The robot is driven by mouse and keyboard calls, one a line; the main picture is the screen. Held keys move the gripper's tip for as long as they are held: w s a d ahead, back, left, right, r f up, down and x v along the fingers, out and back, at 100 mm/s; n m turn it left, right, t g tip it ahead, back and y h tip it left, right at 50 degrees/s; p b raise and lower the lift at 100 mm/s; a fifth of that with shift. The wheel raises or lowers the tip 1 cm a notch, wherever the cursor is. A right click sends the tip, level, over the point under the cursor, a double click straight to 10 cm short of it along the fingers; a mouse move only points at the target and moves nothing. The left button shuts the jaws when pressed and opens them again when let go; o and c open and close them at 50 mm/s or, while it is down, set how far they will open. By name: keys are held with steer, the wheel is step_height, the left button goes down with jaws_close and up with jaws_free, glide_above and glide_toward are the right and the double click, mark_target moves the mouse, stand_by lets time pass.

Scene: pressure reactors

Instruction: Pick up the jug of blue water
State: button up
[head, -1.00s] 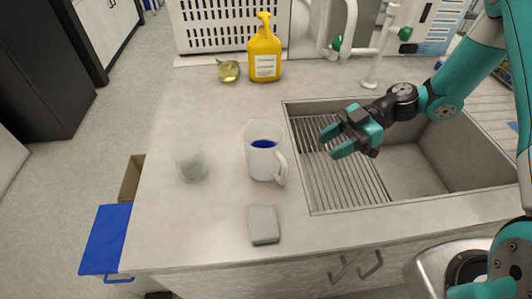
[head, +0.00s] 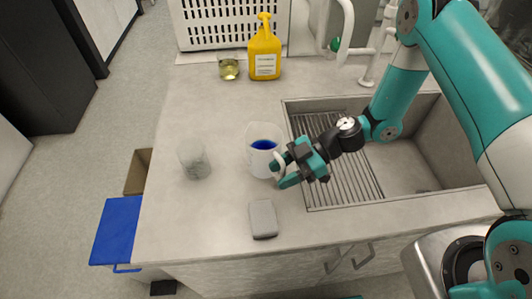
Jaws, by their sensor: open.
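The jug of blue water (head: 258,160) is a white, upright jug standing on the counter left of the sink. Blue liquid shows through its open top. Its handle is on the right side, facing my gripper. My gripper (head: 279,173) is open at the jug's right side, with its two teal fingers around or right beside the handle. The fingers hide part of the handle, so I cannot tell whether they touch it.
A clear glass (head: 194,160) stands left of the jug. A grey sponge-like block (head: 263,219) lies in front. A yellow bottle (head: 265,52) and a small glass of yellowish liquid (head: 229,69) stand behind. The sink (head: 405,168) is to the right. Bare counter lies between them.

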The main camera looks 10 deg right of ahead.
jaws_close()
steer(key=shift+r, duration=0.25)
